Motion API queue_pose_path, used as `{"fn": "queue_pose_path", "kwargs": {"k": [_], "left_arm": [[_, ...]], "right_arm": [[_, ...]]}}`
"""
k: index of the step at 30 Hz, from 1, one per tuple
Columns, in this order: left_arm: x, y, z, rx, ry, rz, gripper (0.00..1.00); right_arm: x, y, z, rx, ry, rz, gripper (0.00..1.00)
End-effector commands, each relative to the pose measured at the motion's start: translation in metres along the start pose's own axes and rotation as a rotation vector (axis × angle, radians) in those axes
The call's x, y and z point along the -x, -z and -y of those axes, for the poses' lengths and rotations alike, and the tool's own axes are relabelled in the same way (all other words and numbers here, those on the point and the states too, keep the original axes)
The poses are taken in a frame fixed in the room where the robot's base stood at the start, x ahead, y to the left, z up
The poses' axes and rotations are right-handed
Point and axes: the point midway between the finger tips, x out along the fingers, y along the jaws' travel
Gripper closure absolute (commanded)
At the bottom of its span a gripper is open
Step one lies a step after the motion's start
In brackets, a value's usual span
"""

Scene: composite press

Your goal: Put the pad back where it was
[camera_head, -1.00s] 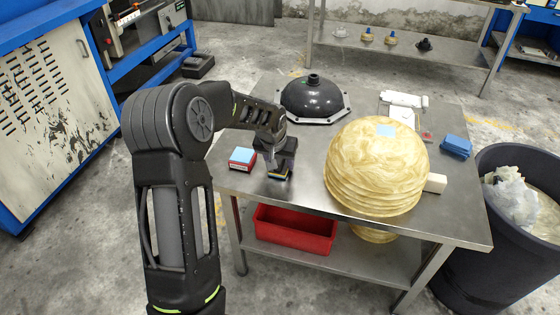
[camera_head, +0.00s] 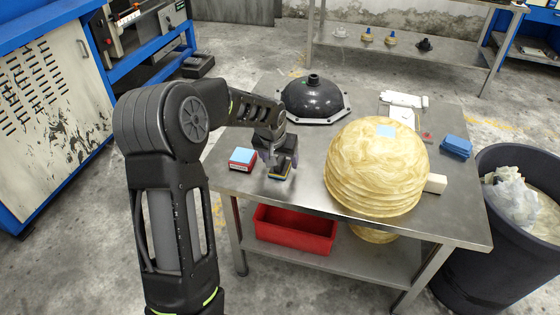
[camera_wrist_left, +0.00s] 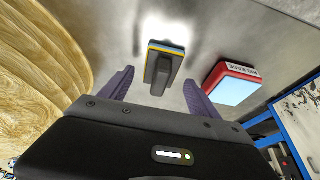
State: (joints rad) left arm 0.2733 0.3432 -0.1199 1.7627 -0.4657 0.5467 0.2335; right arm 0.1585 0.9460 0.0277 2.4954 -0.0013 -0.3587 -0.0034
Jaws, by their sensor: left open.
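The pad (camera_head: 280,173), a small block with a blue and yellow edge and a dark grip, lies on the steel table near its front left. In the left wrist view the pad (camera_wrist_left: 164,50) shows ahead, between the two fingers, with its grip toward me. My left gripper (camera_head: 281,162) is over the pad with its fingers pointing down. In the left wrist view the gripper (camera_wrist_left: 158,88) is open, and a gap shows between each finger and the pad's grip. My right gripper is not in view.
A red box with a light blue top (camera_head: 242,158) stands just left of the pad. A large yellowish dome (camera_head: 375,170) stands to its right. A black flanged dome (camera_head: 315,97) and blue blocks (camera_head: 456,147) are farther off. A bin (camera_head: 500,230) stands right of the table.

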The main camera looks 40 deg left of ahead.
Motion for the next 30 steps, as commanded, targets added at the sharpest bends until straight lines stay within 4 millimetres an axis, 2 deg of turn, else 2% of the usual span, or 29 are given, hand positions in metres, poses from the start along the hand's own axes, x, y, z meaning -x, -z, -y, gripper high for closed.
{"fn": "queue_pose_path", "kwargs": {"k": [9, 15, 20, 30], "left_arm": [[0.067, 0.001, 0.0, 0.001, -0.001, -0.004, 0.29], [0.096, 0.0, 0.0, 0.0, -0.001, -0.002, 0.29], [0.104, -0.001, 0.0, 0.0, 0.0, 0.001, 0.29], [0.104, -0.001, 0.0, 0.0, 0.0, 0.001, 0.29]], "right_arm": [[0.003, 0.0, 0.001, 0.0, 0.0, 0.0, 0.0], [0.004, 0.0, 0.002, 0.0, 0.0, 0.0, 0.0], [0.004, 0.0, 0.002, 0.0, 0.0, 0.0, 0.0], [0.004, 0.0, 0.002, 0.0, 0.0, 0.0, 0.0]]}}
